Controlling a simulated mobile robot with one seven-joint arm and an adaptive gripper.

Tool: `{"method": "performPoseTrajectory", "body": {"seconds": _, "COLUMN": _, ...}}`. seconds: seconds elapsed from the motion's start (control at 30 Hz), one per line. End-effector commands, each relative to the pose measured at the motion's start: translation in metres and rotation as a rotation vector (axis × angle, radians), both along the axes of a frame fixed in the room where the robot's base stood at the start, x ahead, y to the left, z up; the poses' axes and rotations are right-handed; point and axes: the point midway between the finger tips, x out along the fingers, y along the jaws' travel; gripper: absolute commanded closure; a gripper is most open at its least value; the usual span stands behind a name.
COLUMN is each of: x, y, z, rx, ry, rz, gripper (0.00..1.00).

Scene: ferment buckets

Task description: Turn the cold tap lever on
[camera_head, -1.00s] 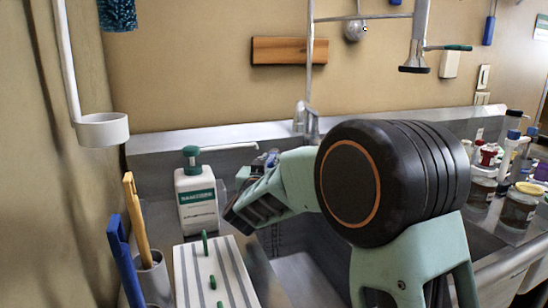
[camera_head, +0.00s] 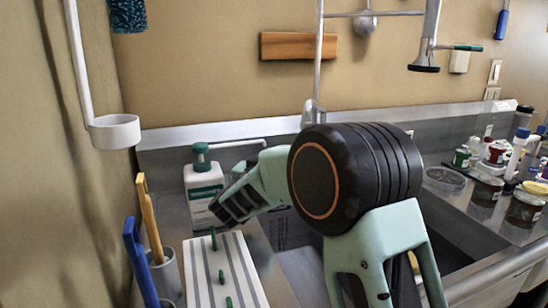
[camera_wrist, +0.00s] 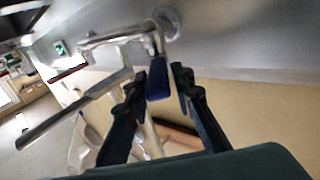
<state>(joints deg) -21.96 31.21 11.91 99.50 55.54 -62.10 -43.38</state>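The cold tap lever (camera_wrist: 158,80) is a short dark-blue handle on the chrome tap (camera_wrist: 122,37) in the wrist view. My gripper (camera_wrist: 160,77) is open, with one dark finger on each side of the blue lever in that picture. I cannot tell whether a finger touches it. In the head view, the tap's upright pipe (camera_head: 318,60) rises at the wall behind my arm, and its spout (camera_head: 240,143) points left.
A white soap bottle (camera_head: 204,195) with a green pump stands left of my arm. A striped drainboard (camera_head: 222,270) and a holder (camera_head: 166,275) with blue and yellow handles are in front. Several jars (camera_head: 487,190) crowd the right counter. The sink (camera_head: 455,235) is under my arm.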

Motion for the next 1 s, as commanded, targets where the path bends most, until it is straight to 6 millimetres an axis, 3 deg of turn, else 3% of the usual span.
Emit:
{"method": "performPoseTrajectory", "body": {"seconds": 0.1, "x": 0.0, "y": 0.0, "z": 0.0, "rx": 0.0, "ry": 0.001, "rz": 0.0, "gripper": 0.65}}
{"method": "performPoseTrajectory", "body": {"seconds": 0.4, "x": -0.004, "y": 0.001, "z": -0.001, "rx": 0.0, "ry": 0.002, "rz": 0.001, "gripper": 0.65}}
{"method": "performPoseTrajectory", "body": {"seconds": 0.8, "x": -0.061, "y": 0.017, "z": 0.0, "rx": 0.0, "ry": 0.001, "rz": 0.002, "gripper": 0.65}}
{"method": "performPoseTrajectory", "body": {"seconds": 1.0, "x": -0.073, "y": 0.019, "z": 0.0, "rx": 0.0, "ry": 0.001, "rz": -0.001, "gripper": 0.65}}
